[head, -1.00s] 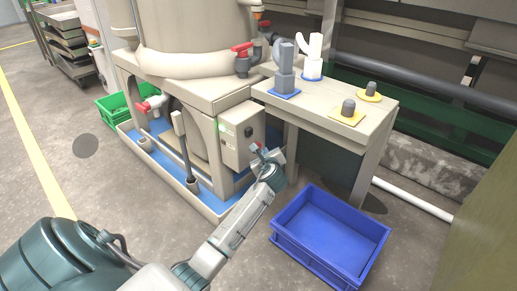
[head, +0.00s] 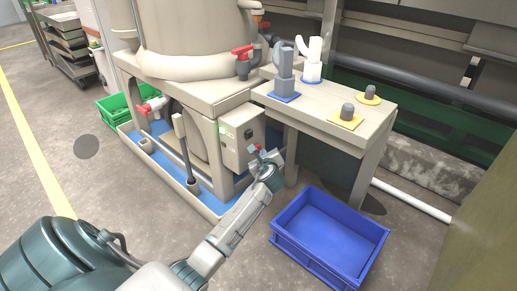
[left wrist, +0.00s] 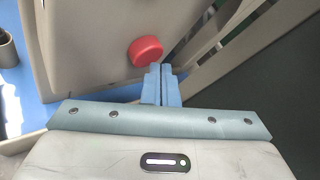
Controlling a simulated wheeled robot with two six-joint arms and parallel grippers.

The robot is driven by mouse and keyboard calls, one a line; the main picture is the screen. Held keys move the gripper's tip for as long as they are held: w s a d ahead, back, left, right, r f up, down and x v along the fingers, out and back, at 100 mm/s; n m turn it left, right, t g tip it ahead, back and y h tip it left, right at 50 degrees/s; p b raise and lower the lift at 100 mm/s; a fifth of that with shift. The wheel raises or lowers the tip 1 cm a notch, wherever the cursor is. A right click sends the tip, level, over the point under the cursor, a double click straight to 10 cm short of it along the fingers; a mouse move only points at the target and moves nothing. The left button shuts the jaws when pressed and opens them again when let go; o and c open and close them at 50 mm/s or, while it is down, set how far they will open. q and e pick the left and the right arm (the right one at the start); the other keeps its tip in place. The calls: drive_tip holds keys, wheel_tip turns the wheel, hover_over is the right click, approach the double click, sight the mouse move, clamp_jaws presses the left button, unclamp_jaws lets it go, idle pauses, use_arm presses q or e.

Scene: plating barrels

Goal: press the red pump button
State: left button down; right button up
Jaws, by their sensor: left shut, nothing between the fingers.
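The red pump button (left wrist: 146,50) is a round red cap on the beige box's face in the left wrist view. In the head view a small patch of it (head: 258,147) shows beside my left gripper (head: 268,155). My left gripper's blue fingers (left wrist: 161,68) are shut together and empty. Their tips appear at the button's lower right edge in the wrist view; I cannot tell whether they touch it. The control box (head: 232,150) with a dark knob (head: 248,133) is fixed on the tank stand's front. My right gripper is out of view.
A blue crate (head: 300,262) stands on the floor right of my left arm. A bench (head: 330,108) with grey and white fittings and yellow-based knobs is behind it. A blue tray (head: 205,203) lies under the tank stand. A green crate (head: 112,108) is at the left.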

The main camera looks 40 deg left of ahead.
use_arm(q)
drive_tip(key=shift+a+p, duration=0.35)
drive_tip(key=shift+a, duration=0.15)
idle(0.8)
drive_tip(key=shift+d, duration=0.1)
drive_tip(key=shift+d+p, duration=0.6)
drive_tip(key=shift+d, duration=0.2)
drive_tip(key=d, duration=0.1)
drive_tip(key=d+p, duration=0.1)
drive_tip(key=d, duration=0.3)
drive_tip(key=shift+s+p, duration=0.25)
drive_tip(key=shift+p, duration=0.15)
drive_tip(key=shift+f, duration=0.1)
idle(0.5)
